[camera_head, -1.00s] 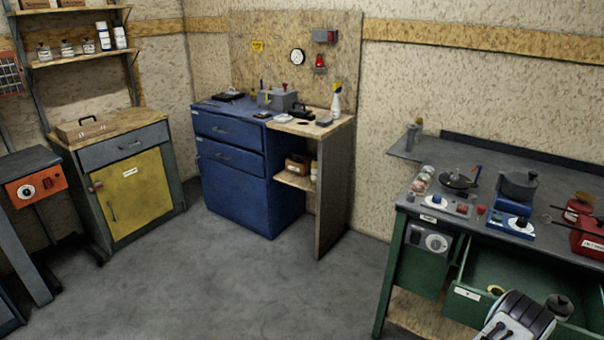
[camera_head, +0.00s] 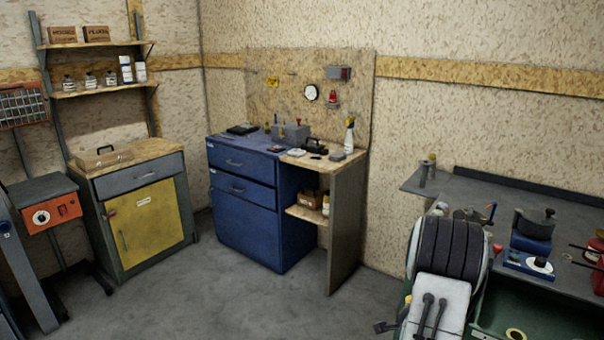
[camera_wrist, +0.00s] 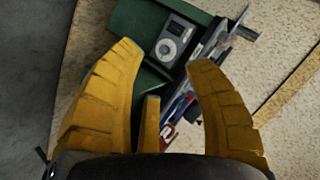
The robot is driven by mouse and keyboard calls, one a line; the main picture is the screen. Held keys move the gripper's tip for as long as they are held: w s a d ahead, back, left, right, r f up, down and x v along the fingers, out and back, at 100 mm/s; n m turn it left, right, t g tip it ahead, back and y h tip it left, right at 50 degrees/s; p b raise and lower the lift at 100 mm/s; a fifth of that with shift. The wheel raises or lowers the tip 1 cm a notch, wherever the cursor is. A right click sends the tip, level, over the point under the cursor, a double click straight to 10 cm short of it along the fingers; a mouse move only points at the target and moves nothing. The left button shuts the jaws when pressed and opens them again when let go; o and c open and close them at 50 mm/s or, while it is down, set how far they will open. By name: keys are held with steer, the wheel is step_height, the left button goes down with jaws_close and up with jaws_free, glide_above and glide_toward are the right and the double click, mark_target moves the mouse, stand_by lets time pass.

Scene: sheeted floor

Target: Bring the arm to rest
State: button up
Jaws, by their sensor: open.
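In the head view my arm stands raised at the lower right, in front of the left part of the green bench. It hides part of the bench top and front. The gripper's fingers cannot be made out in the head view.
A grey pot (camera_head: 533,222) and a blue device (camera_head: 528,262) stand on the bench right of my arm. An open green drawer (camera_head: 540,318) is below. A blue cabinet (camera_head: 245,221) and a yellow-doored cabinet (camera_head: 148,217) stand further back. The grey floor (camera_head: 215,300) between is clear.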

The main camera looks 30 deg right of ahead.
steer(key=w+a+r+n+y, duration=0.2)
steer(key=a+r+n, duration=0.15)
steer(key=a, duration=0.45)
steer(key=w+a+r+n+y, duration=0.2)
steer(key=a+r+n, duration=0.15)
steer(key=a, duration=0.45)
steer(key=w+a+r+n+y, duration=0.2)
steer(key=a+r+n, duration=0.15)
steer(key=a, duration=0.45)
steer(key=s+a+r+n+g+y, duration=0.2)
steer(key=s+a+r+n+y, duration=0.1)
steer(key=s+a+n, duration=0.8)
steer(key=s+a+r, duration=0.1)
steer(key=s+a, duration=0.4)
steer(key=a, duration=0.1)
steer(key=shift+s+a+r+g, duration=0.2)
steer(key=shift+s+g, duration=0.05)
steer(key=shift+g, duration=0.15)
